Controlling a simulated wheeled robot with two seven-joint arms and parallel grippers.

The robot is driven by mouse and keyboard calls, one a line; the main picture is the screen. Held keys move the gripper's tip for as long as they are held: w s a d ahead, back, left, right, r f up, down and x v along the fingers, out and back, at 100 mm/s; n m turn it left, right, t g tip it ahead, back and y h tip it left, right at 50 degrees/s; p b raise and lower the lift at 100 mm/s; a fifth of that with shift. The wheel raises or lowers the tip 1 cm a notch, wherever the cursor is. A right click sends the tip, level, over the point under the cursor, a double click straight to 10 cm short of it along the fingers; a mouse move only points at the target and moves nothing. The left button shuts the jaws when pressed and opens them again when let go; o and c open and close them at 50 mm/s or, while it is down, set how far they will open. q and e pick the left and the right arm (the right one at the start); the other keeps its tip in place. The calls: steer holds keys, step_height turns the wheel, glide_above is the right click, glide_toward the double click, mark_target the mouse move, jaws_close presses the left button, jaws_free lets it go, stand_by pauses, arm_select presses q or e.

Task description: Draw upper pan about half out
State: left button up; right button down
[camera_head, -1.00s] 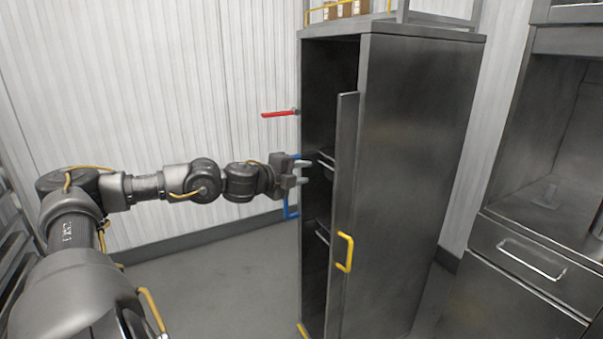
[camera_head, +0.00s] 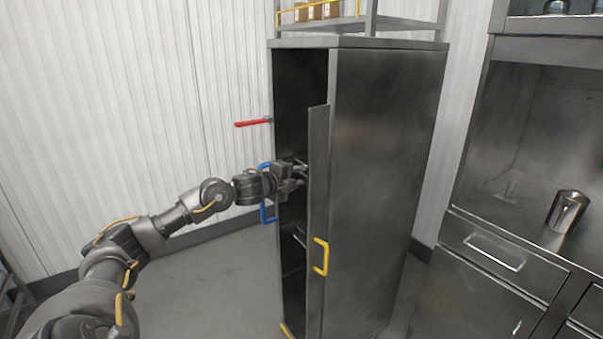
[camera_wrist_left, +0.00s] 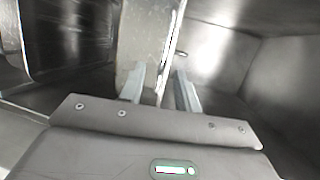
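The tall steel cabinet (camera_head: 385,150) stands in the middle with its narrow door (camera_head: 318,170) swung open. My left gripper (camera_head: 303,172) reaches into the opening from the left, at the upper pan's height; the door edge partly hides the fingertips. In the left wrist view the two fingers (camera_wrist_left: 160,88) are apart. A bright metal rim and a pale speckled surface, apparently the upper pan (camera_wrist_left: 145,40), lie just ahead, with the rim running between the fingers. I cannot tell whether they touch it. In the head view the pan is mostly hidden inside the dark cabinet. My right gripper is not in view.
The yellow door handle (camera_head: 320,257) faces me. A counter with a drawer (camera_head: 490,245) and a steel container (camera_head: 567,211) stands right.

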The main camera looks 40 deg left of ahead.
arm_select(q)
steer(key=shift+w+f, duration=0.15)
steer(key=shift+w, duration=0.7)
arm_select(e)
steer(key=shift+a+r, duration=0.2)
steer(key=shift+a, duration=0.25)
arm_select(q)
steer(key=shift+c, duration=0.4)
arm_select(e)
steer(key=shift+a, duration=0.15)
arm_select(q)
jaws_close()
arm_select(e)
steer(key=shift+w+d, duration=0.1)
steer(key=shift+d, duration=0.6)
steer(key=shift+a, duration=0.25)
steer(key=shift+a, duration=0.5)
